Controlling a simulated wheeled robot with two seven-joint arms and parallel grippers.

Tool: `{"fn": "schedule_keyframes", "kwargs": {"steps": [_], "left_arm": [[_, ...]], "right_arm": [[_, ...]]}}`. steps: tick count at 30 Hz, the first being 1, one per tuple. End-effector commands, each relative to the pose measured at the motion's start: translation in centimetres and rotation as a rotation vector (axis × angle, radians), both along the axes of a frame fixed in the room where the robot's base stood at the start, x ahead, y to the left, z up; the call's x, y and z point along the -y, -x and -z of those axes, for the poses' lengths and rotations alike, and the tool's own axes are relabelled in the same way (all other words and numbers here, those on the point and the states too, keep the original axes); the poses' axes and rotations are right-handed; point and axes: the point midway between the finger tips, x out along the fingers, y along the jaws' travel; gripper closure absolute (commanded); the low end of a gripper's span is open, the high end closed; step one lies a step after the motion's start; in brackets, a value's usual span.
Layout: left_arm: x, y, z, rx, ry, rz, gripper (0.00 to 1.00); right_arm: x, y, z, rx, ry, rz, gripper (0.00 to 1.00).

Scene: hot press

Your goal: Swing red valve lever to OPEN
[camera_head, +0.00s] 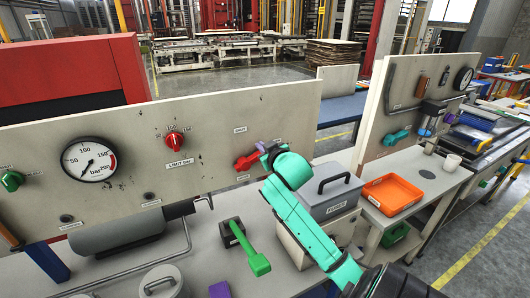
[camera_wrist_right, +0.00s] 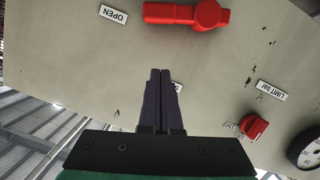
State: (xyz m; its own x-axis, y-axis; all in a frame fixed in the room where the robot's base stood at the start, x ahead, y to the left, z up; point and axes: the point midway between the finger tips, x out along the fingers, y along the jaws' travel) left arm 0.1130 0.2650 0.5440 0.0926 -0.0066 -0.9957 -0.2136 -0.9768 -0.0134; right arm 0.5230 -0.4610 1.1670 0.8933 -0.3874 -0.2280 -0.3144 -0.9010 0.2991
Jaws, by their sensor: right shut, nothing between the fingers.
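The red valve lever (camera_head: 246,163) is on the upright beige panel (camera_head: 215,115). In the right wrist view the lever (camera_wrist_right: 190,14) is at the top edge, its handle pointing left toward the OPEN label (camera_wrist_right: 113,14), with a gap between them. A SHUT label (camera_head: 240,129) is above the lever in the head view. My right gripper (camera_head: 267,149) is by the lever's handle end in the head view, and that arm hides the panel's right part. In the wrist view its fingers (camera_wrist_right: 160,76) are shut and empty, apart from the lever. My left gripper is not in view.
A red knob (camera_head: 175,140) and a pressure gauge (camera_head: 90,160) are on the panel to the left. A second panel stands at the right.

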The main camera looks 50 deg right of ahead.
Motion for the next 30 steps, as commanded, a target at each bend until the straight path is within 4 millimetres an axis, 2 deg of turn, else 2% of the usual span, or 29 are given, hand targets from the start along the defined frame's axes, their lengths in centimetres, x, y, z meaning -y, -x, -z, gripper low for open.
{"fn": "schedule_keyframes", "kwargs": {"steps": [1,3,9,30], "left_arm": [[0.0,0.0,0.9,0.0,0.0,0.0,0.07],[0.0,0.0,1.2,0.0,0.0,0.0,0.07],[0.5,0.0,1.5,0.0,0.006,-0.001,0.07],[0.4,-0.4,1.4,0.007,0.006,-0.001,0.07]], "right_arm": [[-0.5,1.1,0.3,0.001,0.001,-0.001,1.0],[-1.0,2.3,-0.1,0.0,0.001,0.0,1.0],[-1.8,4.0,-0.8,-0.001,-0.001,0.001,1.0],[-1.8,4.0,-1.0,0.0,-0.001,0.001,1.0]]}}
